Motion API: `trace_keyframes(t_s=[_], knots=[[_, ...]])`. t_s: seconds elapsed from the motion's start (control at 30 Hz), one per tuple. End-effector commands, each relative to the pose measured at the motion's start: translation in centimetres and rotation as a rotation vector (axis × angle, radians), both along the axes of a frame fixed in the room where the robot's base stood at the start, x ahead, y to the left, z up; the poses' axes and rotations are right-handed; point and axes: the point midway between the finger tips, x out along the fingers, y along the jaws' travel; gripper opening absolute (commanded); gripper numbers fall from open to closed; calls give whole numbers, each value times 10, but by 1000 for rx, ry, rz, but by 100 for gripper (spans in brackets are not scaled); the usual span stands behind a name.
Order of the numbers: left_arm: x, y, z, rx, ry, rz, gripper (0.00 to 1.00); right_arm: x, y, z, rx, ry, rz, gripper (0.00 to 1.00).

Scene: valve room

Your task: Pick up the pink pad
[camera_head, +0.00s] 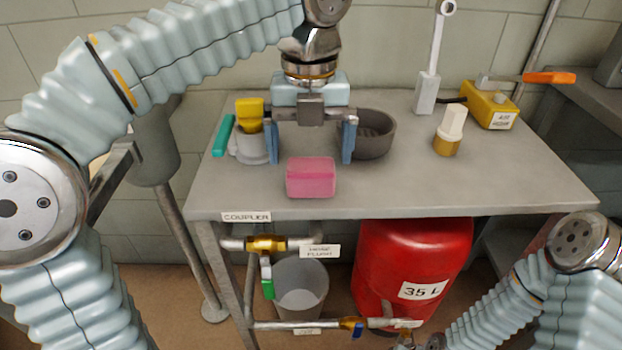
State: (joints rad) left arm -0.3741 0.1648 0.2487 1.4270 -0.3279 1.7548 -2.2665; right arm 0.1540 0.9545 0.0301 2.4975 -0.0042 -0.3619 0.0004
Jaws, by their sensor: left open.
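The pink pad (311,178) is a small block with rounded edges, lying on the grey table (420,185) near its front edge. My left gripper (311,158) points down with its two blue fingers spread wide apart. The fingertips are just behind the pad in the picture, one to each side, and nothing is between them. I cannot tell how high the fingertips are above the table. My right arm shows at the lower right, but its gripper is not clearly visible.
A grey bowl (375,135) stands close to the gripper's right finger. A light cup with a yellow-topped item (250,130) stands by the left finger. A yellow box (488,108) and a white-and-yellow bottle (450,130) are to the right. A red tank (413,260) is below the table.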

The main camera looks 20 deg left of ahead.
Motion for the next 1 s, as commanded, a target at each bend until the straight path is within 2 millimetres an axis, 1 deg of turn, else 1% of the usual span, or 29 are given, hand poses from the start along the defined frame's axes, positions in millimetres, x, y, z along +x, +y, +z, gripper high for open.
trace_keyframes(t_s=[0.1,0.23,0.33,0.53,0.57,0.83,0.87,1.0], knots=[[-1,-1,-21,2,4,1,100,0,0,-7,-1,0,-1,39],[-2,-1,-40,2,2,1,100,0,0,-10,-1,0,-1,39],[-2,-1,-47,2,2,1,100,0,0,-11,-1,0,-2,39],[-1,-1,-47,1,0,1,100,0,-1,-10,-1,0,-2,39],[-1,-1,-47,1,0,1,98,0,-1,-10,-1,0,-2,39],[-1,-1,-47,1,1,1,57,0,0,-10,-1,-1,-3,39],[-1,-1,-47,1,1,1,55,0,0,-10,-1,-1,-3,39],[-1,-1,-47,1,1,1,55,0,0,-10,-1,-1,-3,39]])
